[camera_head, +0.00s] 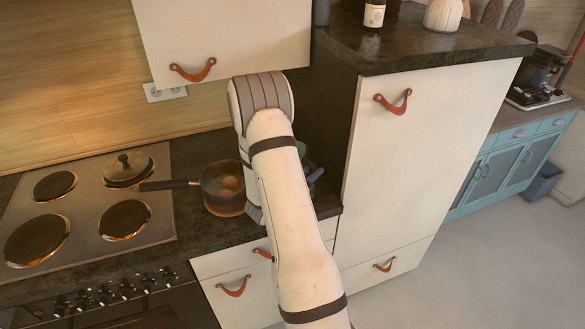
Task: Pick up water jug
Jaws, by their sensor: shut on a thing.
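My arm reaches down over the dark counter, and its wrist blocks most of the view of my gripper (256,213). Only a grey edge of the gripper shows at the wrist's lower left, low over the counter. A small blue-green piece (312,170) shows just right of the wrist, near the tall cabinet's side. It looks like part of the water jug, but most of it is hidden. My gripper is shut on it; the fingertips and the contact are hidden. I cannot tell whether the jug is clear of the counter.
A dark-handled pan (222,190) stands on the counter close left of my wrist. The hob (85,210) with a lid on one plate lies further left. A wall cabinet (225,35) hangs above; a tall white cabinet (420,150) stands close right. A bottle (374,14) stands on its top.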

